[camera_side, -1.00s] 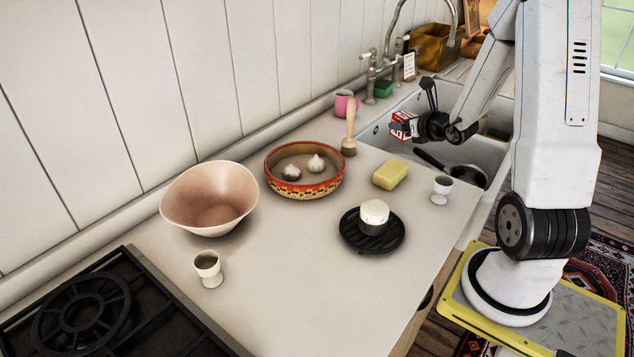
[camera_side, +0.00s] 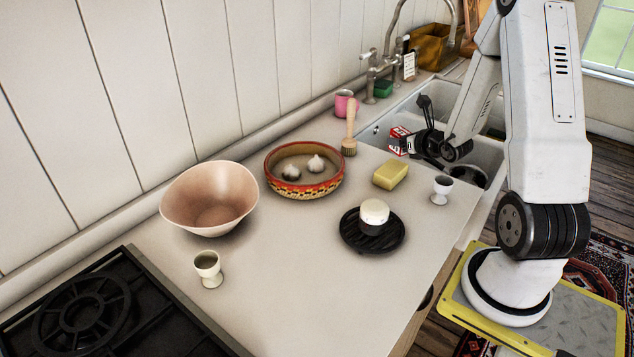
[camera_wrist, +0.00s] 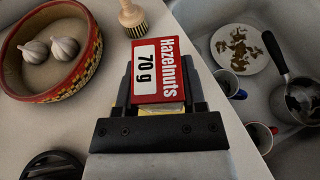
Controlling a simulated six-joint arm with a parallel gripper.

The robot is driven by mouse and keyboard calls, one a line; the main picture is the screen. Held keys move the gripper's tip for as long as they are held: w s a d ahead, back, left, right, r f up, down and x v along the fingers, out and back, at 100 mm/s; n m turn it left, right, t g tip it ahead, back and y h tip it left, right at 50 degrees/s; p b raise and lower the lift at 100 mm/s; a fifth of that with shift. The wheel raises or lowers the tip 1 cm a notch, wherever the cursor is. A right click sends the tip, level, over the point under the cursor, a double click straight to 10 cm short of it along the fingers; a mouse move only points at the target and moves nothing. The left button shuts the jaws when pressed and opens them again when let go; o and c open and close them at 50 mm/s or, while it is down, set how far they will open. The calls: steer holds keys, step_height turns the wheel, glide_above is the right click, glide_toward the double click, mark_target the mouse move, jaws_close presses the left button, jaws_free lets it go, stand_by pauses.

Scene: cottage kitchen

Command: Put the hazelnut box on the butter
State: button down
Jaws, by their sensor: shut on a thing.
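My gripper (camera_side: 411,143) is shut on the red and white hazelnut box (camera_side: 398,139), holding it in the air near the sink edge in the side view. In the wrist view the box (camera_wrist: 158,68) sits between the two fingers (camera_wrist: 160,88), its "Hazelnuts 70 g" label showing. The butter (camera_side: 390,174) is a yellow block lying on the counter, lower in the side view than the box and apart from it. In the wrist view only a little yellow shows by the lower end of the box; the rest is hidden.
Near the butter stand a white egg cup (camera_side: 441,189), a brush (camera_side: 349,138) and a patterned bowl (camera_side: 304,192) with garlic. A white round item (camera_side: 374,212) sits on a black trivet (camera_side: 357,238). The sink (camera_wrist: 217,32) holds a plate, mugs and a pan.

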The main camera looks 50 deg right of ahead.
mark_target(399, 151)
steer(key=shift+f, duration=1.75)
steer(key=shift+f, duration=0.15)
steer(key=shift+c, duration=0.8)
jaws_free()
steer(key=shift+s+r, duration=0.1)
steer(key=shift+r, duration=0.1)
steer(key=v, duration=0.7)
steer(key=shift+s, duration=0.15)
steer(key=shift+a, duration=0.15)
